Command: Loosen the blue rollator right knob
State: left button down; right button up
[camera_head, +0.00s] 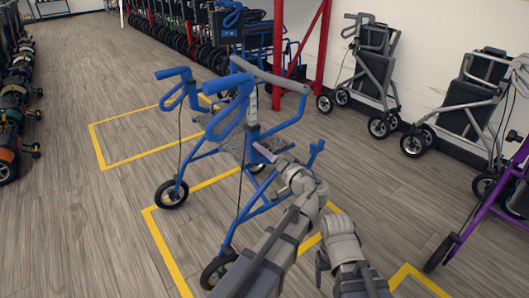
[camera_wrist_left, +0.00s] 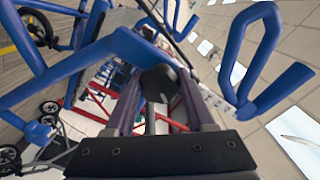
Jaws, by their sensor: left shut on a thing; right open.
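The blue rollator (camera_head: 247,195) stands upright on the floor in the middle of the head view. Its blue handles and frame tubes also show in the wrist view (camera_wrist_left: 262,50). My left gripper (camera_head: 262,150) reaches to the upright below the nearer handle. In the wrist view its two fingers are shut on a black knob (camera_wrist_left: 158,84) beside the blue tubes. In the head view the fingers hide this knob. My right gripper (camera_head: 320,264) is low at the bottom centre, open and away from the rollator; its fingers show only in part.
Grey rollators (camera_head: 370,75) stand along the white wall, and a purple one (camera_head: 483,215) is at the right edge. Scooters (camera_head: 12,110) line the left. A red post (camera_head: 279,50) rises behind. Yellow tape (camera_head: 165,250) marks bays; the wood floor (camera_head: 80,210) at left is clear.

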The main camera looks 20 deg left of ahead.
pick_arm(q)
jog(key=shift+f+n, duration=0.1)
jog(key=shift+n, duration=1.8)
jog(key=shift+c, duration=1.2)
grip_release()
jog(key=shift+s+d, duration=0.1)
pick_arm(e)
jog(key=shift+d, duration=0.15)
